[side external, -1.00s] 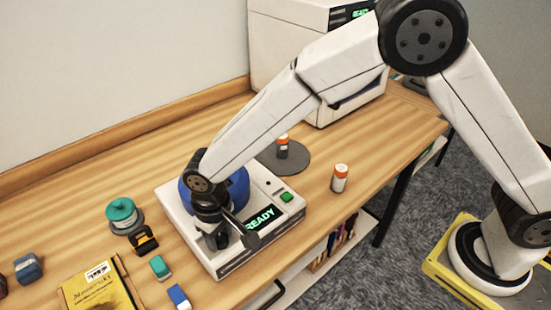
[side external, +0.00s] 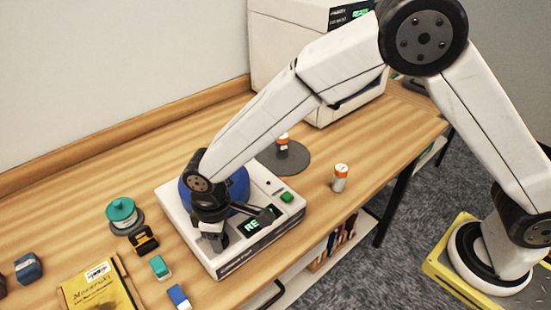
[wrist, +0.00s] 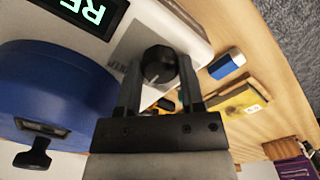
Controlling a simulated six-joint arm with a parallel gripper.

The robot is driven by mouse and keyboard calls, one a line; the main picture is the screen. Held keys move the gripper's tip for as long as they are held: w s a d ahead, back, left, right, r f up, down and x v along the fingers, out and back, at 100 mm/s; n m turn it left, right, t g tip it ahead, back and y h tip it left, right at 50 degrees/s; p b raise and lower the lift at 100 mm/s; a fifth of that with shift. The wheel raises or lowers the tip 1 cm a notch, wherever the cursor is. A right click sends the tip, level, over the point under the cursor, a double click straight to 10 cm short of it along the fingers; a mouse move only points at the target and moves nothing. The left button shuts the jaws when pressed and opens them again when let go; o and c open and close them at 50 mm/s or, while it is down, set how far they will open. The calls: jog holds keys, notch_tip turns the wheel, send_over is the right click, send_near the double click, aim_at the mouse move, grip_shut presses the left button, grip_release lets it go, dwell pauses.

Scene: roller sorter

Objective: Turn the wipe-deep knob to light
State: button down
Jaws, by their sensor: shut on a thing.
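The knob (wrist: 158,62) is dark and round and sits on the front corner of the white machine (side external: 180,213), beside a grey label that is partly hidden. A small pale mark shows on the knob, but I cannot read its setting. My gripper (wrist: 160,75) is shut on the knob, with one finger on each side. In the side external view my gripper (side external: 216,243) points down at the machine's near left corner and hides the knob. The machine's lit display (side external: 251,226) shows green letters "RE"; the rest is covered by my wrist.
A blue drum (wrist: 60,95) stands on the machine close to my gripper. A green button (side external: 286,197) is on the panel. A teal block (side external: 160,267), a blue-white eraser (side external: 179,296) and a yellow book (side external: 100,288) lie at left. An orange-capped bottle (side external: 340,177) stands right.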

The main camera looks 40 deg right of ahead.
jog(key=shift+c, duration=1.1)
grip_release()
jog(key=shift+r, duration=0.1)
jog(key=shift+r, duration=3.85)
jog(key=s+d+m+t, duration=0.1)
jog(key=d+m, duration=0.3)
jog(key=d, duration=1.2)
jog(key=s+d+m+t, duration=0.1)
jog(key=s+d+m, duration=0.4)
jog(key=s+d, duration=0.4)
jog(key=d+f, duration=0.1)
jog(key=d, duration=0.3)
jog(key=shift+s+d+t, duration=0.15)
jog(key=shift+t, duration=0.15)
